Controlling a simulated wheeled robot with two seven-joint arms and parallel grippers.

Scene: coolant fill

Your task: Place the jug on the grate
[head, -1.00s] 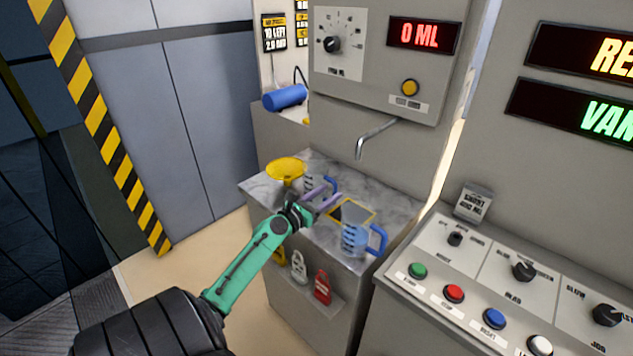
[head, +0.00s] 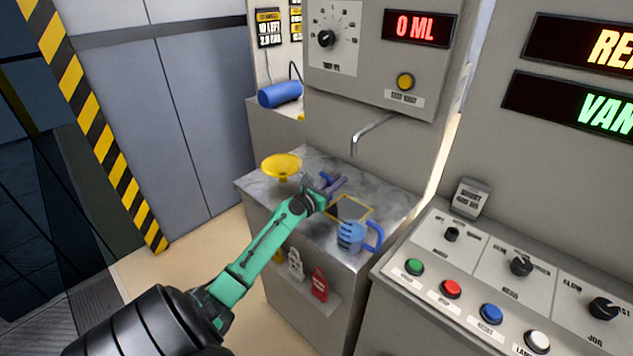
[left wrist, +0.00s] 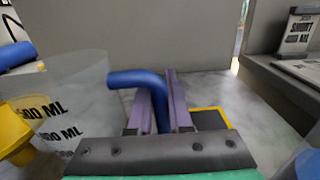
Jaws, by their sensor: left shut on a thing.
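A clear jug (left wrist: 62,105) with black ML marks and a blue handle (left wrist: 137,78) stands close on the left in the left wrist view. In the head view my arm hides most of it, and a bit of its blue handle (head: 327,178) shows. My left gripper (head: 338,185) has its purple fingers shut on that handle. The grate (head: 350,208), a dark square with a yellow rim, lies just right of my fingers, under the spout; it also shows in the left wrist view (left wrist: 208,119). My right gripper is out of view.
A second jug (head: 350,238), bluish with a blue handle, stands at the counter's front edge beside the grate. A yellow funnel (head: 282,165) stands at the left. The metal spout (head: 370,133) hangs above the counter. A button console (head: 470,280) borders the right.

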